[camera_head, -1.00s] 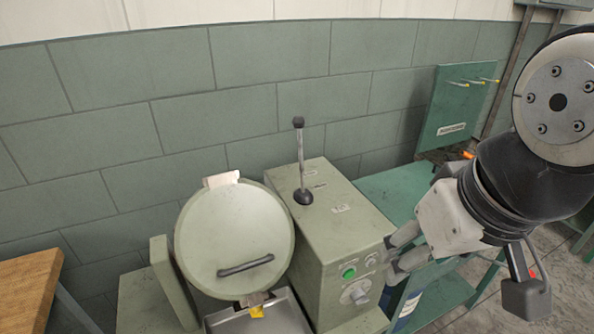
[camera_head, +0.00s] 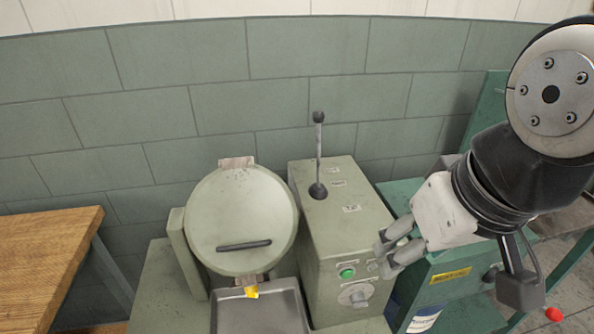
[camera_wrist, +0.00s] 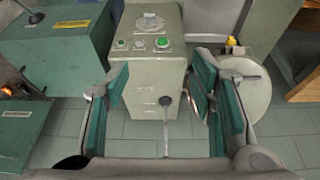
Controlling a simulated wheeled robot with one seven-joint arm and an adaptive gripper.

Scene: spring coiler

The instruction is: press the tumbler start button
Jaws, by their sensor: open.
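The tumbler has a round pale-green drum lid (camera_head: 240,215) with a dark bar handle. To its right stands a pale-green control box (camera_head: 350,235) with a tall black-knobbed lever (camera_head: 319,150) on top. The green start button (camera_head: 347,273) is on the box's front face, above a grey dial (camera_head: 357,296). My gripper (camera_head: 384,256) is open and empty, with its fingertips at the box's right front edge in the picture. In the wrist view the open fingers (camera_wrist: 160,70) frame the box, and the green button (camera_wrist: 162,42) shows beyond them. Whether a finger touches the box is unclear.
A metal tray (camera_head: 262,308) lies below the drum lid. A wooden-topped table (camera_head: 45,250) stands at the left. A dark-green cabinet (camera_head: 450,280) with a yellow label stands right of the box, below my arm. A green-tiled wall (camera_head: 290,75) is behind.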

